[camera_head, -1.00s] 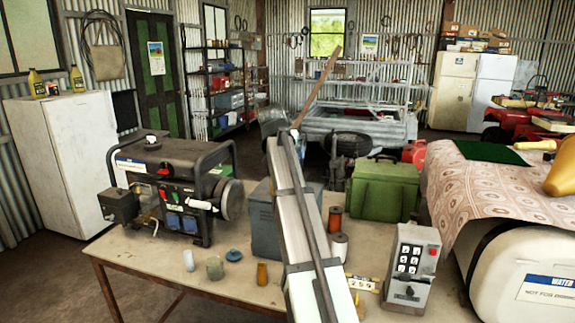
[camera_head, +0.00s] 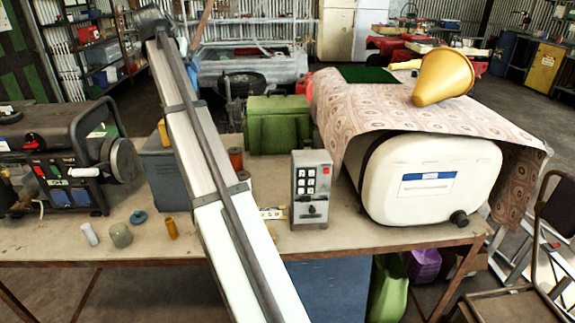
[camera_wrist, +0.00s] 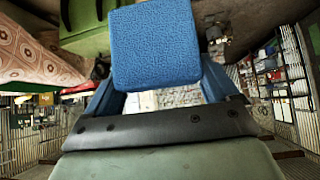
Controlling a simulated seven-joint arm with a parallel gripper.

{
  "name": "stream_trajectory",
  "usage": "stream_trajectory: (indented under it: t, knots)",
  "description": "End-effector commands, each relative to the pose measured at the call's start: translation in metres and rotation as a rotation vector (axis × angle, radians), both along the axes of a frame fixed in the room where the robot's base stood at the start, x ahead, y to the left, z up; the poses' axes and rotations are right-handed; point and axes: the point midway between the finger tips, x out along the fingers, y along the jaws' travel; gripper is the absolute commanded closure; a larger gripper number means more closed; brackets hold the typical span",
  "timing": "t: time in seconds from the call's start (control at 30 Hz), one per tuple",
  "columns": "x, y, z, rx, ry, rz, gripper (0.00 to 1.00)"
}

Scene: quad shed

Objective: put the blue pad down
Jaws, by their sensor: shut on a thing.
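The blue pad (camera_wrist: 155,48) is a textured, rounded square block that fills the top middle of the wrist view. My gripper (camera_wrist: 160,80) is shut on it, with a blue finger showing on either side below the pad. The pad's far side and the fingertip contact are hidden. In the head view my arm rises across the bench to the upper left and hides what lies behind it. I cannot make out the pad clearly there.
The bench (camera_head: 350,250) holds a generator (camera_head: 65,160), small jars, a keypad box (camera_head: 312,188), a green case (camera_head: 275,125) and a white water tank (camera_head: 425,180). A patterned cloth (camera_head: 340,105) over the tank bears a green mat (camera_head: 368,74) and a yellow cone (camera_head: 442,76). Bare bench shows at the front.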

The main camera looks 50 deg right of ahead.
Motion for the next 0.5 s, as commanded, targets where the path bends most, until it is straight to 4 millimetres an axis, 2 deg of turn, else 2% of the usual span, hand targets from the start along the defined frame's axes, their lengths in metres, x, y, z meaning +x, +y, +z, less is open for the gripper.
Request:
stream_trajectory:
  t: [0.27, 0.5]
  knots:
    - [-0.013, -0.1, 0.002, 0.005, 0.004, -0.185, 0.45]
    - [-0.042, -0.203, 0.002, 0.005, 0.004, -0.379, 0.45]
